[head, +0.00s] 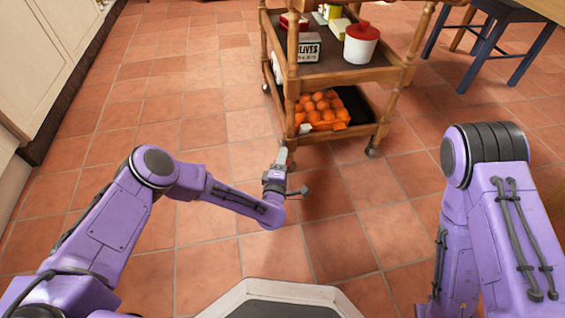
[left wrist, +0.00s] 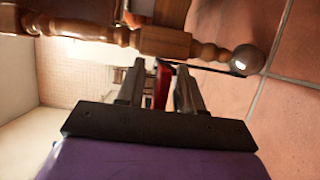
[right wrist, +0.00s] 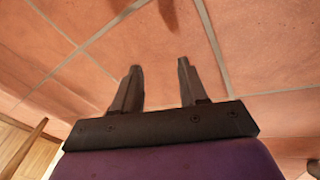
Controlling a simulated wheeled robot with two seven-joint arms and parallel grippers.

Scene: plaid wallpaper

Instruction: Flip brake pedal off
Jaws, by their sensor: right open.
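A wooden trolley cart (head: 340,72) stands ahead of me. My left gripper (head: 281,156) is low at its near left leg and hides that leg's foot in the head view. In the left wrist view, my left gripper (left wrist: 159,88) has its fingers apart. A small red piece (left wrist: 162,86) shows between them; it may be the brake pedal, but I cannot tell whether a finger touches it. The turned cart leg (left wrist: 165,42) with its round wheel (left wrist: 246,59) lies just beyond the fingertips. My right gripper (right wrist: 157,85) is open and empty over floor tiles, hidden in the head view.
The cart's lower shelf holds oranges (head: 318,106); its upper shelf holds a red-lidded white pot (head: 361,44) and an olives tin (head: 301,48). A blue stool (head: 492,35) stands at the back right. White cabinets (head: 45,60) line the left. The tiled floor between is clear.

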